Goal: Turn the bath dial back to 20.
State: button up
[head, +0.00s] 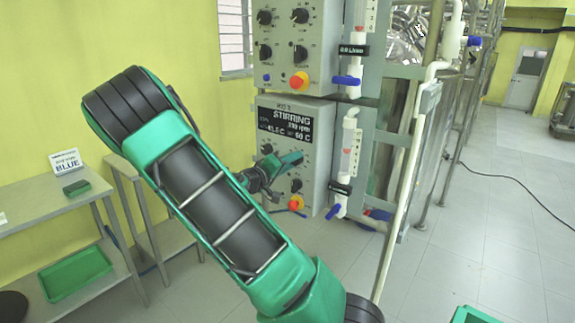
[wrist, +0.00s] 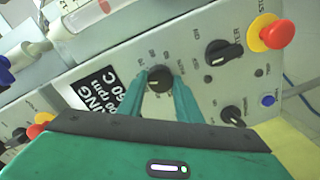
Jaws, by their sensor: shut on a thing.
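The lower grey control box (head: 325,140) has a dark display (head: 290,121) that reads STIRRING, about 310 rpm, about 43.5 C and a set value of 60 C. My gripper (head: 290,160) reaches the box's front below the display. In the wrist view, my gripper (wrist: 158,92) has its two green fingers on either side of a round black dial (wrist: 159,79) and is shut on it. The display (wrist: 95,97) shows partly there, tilted. My arm hides part of the box in the head view.
Two more black knobs (wrist: 222,52) and a red stop button on a yellow collar (wrist: 277,35) sit on the same panel. A similar box (head: 290,45) is above. White pipes with blue valves (head: 347,81) stand right of the boxes.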

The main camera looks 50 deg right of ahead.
jog(key=shift+w+a+f+n+g+h, duration=0.1)
jog(key=shift+f+n+h, duration=0.05)
jog(key=shift+n, duration=4.95)
jog(key=shift+w+d+f+n+g+h, duration=0.1)
jog(key=shift+f+n+h, duration=0.1)
jog(key=shift+n, duration=4.9)
jog(key=shift+a+f+n+g+h, duration=0.1)
jog(key=shift+n+h, duration=0.05)
jog(key=shift+n, duration=4.95)
jog(key=o, duration=1)
jog(key=shift+o, duration=0.2)
jog(key=shift+s+r, duration=0.1)
